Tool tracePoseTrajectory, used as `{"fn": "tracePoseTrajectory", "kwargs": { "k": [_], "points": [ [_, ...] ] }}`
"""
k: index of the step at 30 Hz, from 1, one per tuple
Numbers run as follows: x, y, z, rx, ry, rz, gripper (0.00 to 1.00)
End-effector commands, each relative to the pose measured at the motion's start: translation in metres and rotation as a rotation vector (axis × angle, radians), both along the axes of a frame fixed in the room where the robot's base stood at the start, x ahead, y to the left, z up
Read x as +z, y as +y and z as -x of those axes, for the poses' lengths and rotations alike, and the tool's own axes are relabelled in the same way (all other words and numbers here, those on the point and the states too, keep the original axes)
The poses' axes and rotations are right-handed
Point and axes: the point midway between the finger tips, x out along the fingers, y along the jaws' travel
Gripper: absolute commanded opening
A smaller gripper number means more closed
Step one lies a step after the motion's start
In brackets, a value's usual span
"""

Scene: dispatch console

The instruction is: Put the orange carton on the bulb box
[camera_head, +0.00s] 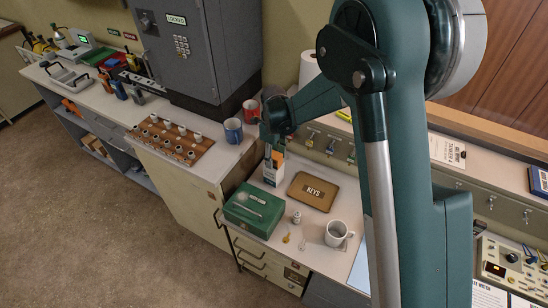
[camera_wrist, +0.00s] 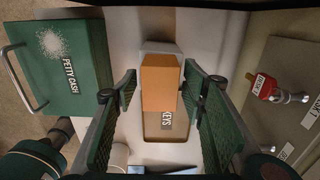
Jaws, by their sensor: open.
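The orange carton (camera_wrist: 159,88) is between my gripper's fingers in the wrist view, with gaps on both sides. My gripper (camera_wrist: 160,105) is open around it. A pale box edge (camera_wrist: 160,47) shows behind the carton; it may be the bulb box, and I cannot tell whether the carton rests on it. In the head view, my gripper (camera_head: 271,155) is over a small white box with coloured patches (camera_head: 270,178), left of the KEYS tray. My fingers and arm partly hide this spot.
The brown KEYS tray (camera_head: 313,191) lies right of the box. The green petty cash box (camera_head: 254,209) is in front, with a white mug (camera_head: 337,233) at its right. Blue (camera_head: 233,131) and red (camera_head: 251,110) mugs stand behind. The grey locked cabinet (camera_head: 200,45) rises at the back.

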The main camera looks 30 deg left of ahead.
Motion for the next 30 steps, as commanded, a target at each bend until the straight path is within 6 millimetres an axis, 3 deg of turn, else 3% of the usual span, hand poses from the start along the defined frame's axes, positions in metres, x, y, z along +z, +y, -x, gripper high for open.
{"fn": "tracePoseTrajectory", "kwargs": {
  "k": [8,21,30],
  "points": [
    [0.021,0.000,0.000,0.000,0.000,0.000,0.42],
    [0.088,0.000,0.000,0.000,0.000,0.000,0.42],
    [0.118,0.000,0.000,0.000,0.000,0.000,0.42]
  ]
}}
